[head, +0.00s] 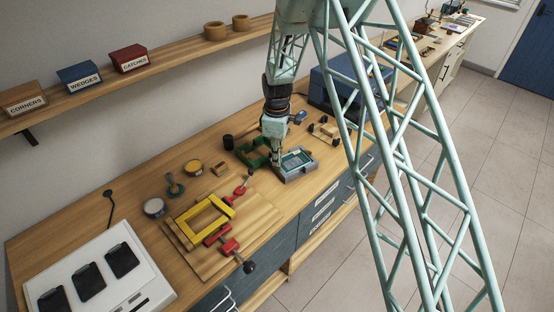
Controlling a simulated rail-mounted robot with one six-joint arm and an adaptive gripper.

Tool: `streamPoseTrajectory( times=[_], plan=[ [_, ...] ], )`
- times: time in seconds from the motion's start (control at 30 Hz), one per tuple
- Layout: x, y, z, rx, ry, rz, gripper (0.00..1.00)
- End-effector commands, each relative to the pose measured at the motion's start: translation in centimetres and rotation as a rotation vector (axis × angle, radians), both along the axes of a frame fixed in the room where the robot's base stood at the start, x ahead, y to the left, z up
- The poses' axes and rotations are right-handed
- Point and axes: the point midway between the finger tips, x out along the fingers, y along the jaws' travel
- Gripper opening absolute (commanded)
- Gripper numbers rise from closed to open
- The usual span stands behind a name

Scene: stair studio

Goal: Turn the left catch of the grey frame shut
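The grey frame (297,176) lies on the wooden bench, right of the middle, with a teal panel (294,160) inside it. My gripper (276,161) points down at the frame's left side, close to it. Whether it touches the frame or a catch cannot be told at this size. The left catch is too small or hidden behind my gripper to make out, so its position does not show. The gap between my fingertips is not clear.
A green frame (244,153) stands just left of my gripper. A yellow frame (186,229) with red clamps (229,246) lies on a board in front. Small tins and a black cup (228,141) are nearby. A blue box (322,92) stands behind. A shelf runs along the wall.

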Motion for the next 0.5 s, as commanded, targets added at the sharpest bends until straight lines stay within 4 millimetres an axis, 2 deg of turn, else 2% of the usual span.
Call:
streamPoseTrajectory(
  times=[0.5],
  plan=[
    [0.09, -0.13, -0.05, 0.000, 0.000, -0.046, 0.00]
  ],
)
